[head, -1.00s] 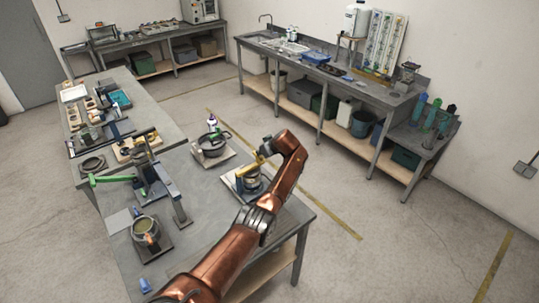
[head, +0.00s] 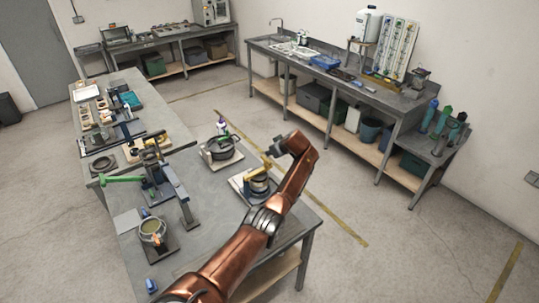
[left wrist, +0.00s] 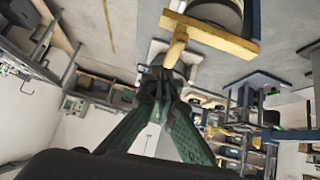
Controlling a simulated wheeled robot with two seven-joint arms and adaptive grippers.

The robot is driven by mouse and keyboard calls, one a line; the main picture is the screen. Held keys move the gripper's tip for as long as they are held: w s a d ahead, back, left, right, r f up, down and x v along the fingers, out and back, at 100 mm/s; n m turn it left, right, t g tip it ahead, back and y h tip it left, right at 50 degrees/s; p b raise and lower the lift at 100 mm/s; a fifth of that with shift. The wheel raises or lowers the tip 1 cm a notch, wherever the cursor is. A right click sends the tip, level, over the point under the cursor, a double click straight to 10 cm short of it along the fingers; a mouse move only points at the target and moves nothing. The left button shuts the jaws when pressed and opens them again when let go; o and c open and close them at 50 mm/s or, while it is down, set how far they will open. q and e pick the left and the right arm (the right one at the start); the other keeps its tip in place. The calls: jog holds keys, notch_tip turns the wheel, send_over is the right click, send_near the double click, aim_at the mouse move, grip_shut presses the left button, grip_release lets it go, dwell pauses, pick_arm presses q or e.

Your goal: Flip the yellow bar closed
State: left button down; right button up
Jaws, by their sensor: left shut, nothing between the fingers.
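The yellow bar (head: 258,171) lies across the top of a dark round pot-like fixture (head: 259,187) on a pale board, at the right part of the near table. In the left wrist view the bar (left wrist: 212,34) is wide, with a narrower yellow handle (left wrist: 176,47) sticking out toward my fingers. My left gripper (left wrist: 160,76) is shut and empty, its green fingertips close to the handle's end. I cannot tell whether they touch it. In the head view the left gripper (head: 274,152) is small, beside the bar and partly hidden by my wrist. My right gripper is out of view.
A dark pan (head: 221,148) on a board stands behind and left of the fixture. A post with a green lever (head: 122,179) and a small pot (head: 152,228) stand farther left. Bare table (head: 205,185) lies between them. Free floor lies to the right.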

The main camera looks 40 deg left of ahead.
pick_arm(q)
jog(key=r+b+v, duration=0.1)
jog(key=b+v, duration=0.1)
jog(key=v, duration=0.9)
jog(key=shift+w+a, duration=0.3)
jog(key=shift+w, duration=0.05)
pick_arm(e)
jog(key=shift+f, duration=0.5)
pick_arm(q)
jog(key=shift+f, duration=0.1)
